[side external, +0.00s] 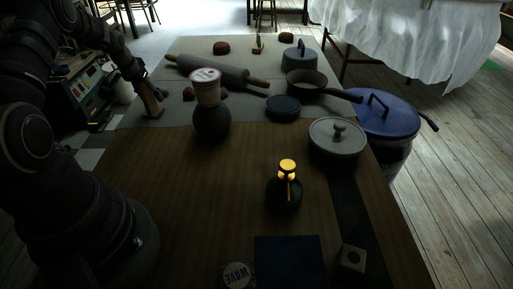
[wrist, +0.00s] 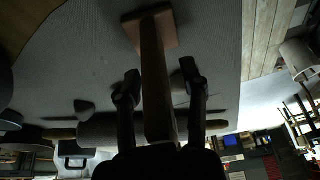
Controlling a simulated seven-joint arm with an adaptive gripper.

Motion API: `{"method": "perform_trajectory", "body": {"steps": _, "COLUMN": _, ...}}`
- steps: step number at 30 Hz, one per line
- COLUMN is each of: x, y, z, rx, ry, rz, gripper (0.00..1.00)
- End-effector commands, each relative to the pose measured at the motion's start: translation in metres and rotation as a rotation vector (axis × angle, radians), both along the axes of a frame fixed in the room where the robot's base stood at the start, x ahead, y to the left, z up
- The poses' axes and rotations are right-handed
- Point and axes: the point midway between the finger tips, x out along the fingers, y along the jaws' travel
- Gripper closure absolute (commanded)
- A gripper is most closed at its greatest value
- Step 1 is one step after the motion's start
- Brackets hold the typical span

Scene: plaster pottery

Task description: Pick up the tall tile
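A tall, narrow brown piece that looks like the tall tile (wrist: 152,65) stands on a square foot in the wrist view, between my fingers. In the side view the same piece (side external: 152,101) stands at the left edge of the grey cloth, under my arm's end. My gripper (wrist: 160,70) is open around it, with a visible gap on each side. The near end of the piece runs down toward the palm, where its end is hard to make out.
A rolling pin (side external: 213,68) and small dark lumps lie to the right of the piece on the cloth (side external: 160,117). A dark round vase with a patterned cup (side external: 207,88) on top stands nearer. Another small upright brown piece (side external: 258,45) stands at the far end.

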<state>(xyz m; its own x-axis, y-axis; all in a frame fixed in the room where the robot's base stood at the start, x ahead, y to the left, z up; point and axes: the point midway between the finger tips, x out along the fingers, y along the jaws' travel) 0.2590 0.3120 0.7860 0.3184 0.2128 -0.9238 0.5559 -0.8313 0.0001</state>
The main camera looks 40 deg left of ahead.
Motion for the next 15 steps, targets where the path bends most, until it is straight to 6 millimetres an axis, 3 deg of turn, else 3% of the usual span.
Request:
{"method": "perform_trajectory", "body": {"steps": 1, "x": 0.0, "y": 0.0, "z": 0.0001, "rx": 0.0, "ry": 0.0, "rz": 0.0, "gripper": 0.69}}
{"method": "perform_trajectory", "body": {"steps": 8, "x": -0.0001, "y": 0.0, "z": 0.0002, "rx": 0.0, "ry": 0.0, "rz": 0.0, "gripper": 0.99}}
{"method": "perform_trajectory", "body": {"steps": 15, "x": -0.0001, "y": 0.0, "z": 0.0004, "rx": 0.0, "ry": 0.0, "rz": 0.0, "gripper": 1.0}}
